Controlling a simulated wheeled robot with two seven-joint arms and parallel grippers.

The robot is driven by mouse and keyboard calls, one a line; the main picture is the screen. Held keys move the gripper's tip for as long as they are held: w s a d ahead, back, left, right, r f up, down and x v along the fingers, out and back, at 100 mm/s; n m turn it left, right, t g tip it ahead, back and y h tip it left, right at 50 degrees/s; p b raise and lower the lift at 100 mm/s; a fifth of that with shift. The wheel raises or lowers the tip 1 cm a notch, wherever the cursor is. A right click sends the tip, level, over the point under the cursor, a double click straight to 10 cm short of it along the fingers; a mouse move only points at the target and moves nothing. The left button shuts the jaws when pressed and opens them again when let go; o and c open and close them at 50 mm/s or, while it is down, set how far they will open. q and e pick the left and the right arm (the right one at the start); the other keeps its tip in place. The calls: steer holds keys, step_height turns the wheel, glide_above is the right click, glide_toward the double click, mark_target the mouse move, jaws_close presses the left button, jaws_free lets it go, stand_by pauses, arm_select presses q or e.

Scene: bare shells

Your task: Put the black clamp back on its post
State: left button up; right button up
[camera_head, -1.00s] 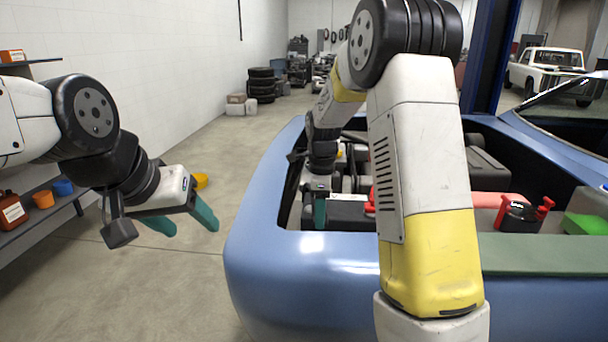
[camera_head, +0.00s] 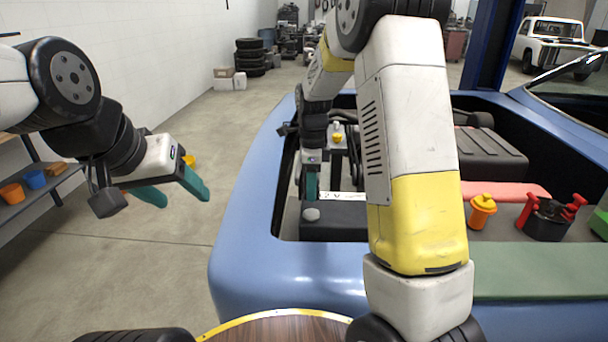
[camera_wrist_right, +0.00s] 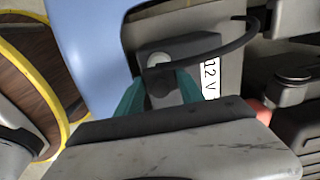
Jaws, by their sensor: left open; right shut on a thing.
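The black clamp (camera_wrist_right: 160,86) is between the teal fingers of my right gripper (camera_wrist_right: 158,92) in the right wrist view, and its black cable (camera_wrist_right: 215,45) curves off to the right. A pale round post (camera_wrist_right: 156,59) shows just beyond the clamp, partly behind the cable; I cannot tell whether they touch. In the head view, the grey post (camera_head: 311,214) stands on the dark battery (camera_head: 335,228), and my right gripper (camera_head: 311,187) is just behind it; the clamp is hard to make out there. My left gripper (camera_head: 172,192) is open and empty, left of the car.
The blue car body (camera_head: 245,210) surrounds the engine bay. A round wooden top (camera_head: 280,330) with a yellow rim is at the bottom. Open floor lies left of the car.

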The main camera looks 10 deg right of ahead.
mark_target(311, 212)
steer(key=shift+f, duration=2.6)
steer(key=shift+a+f, duration=0.1)
steer(key=shift+f, duration=0.05)
stand_by(0.3)
steer(key=o, duration=1.5)
steer(key=shift+c, duration=0.2)
steer(key=shift+o, duration=0.4)
steer(key=o, duration=0.4)
steer(key=shift+r, duration=3.5)
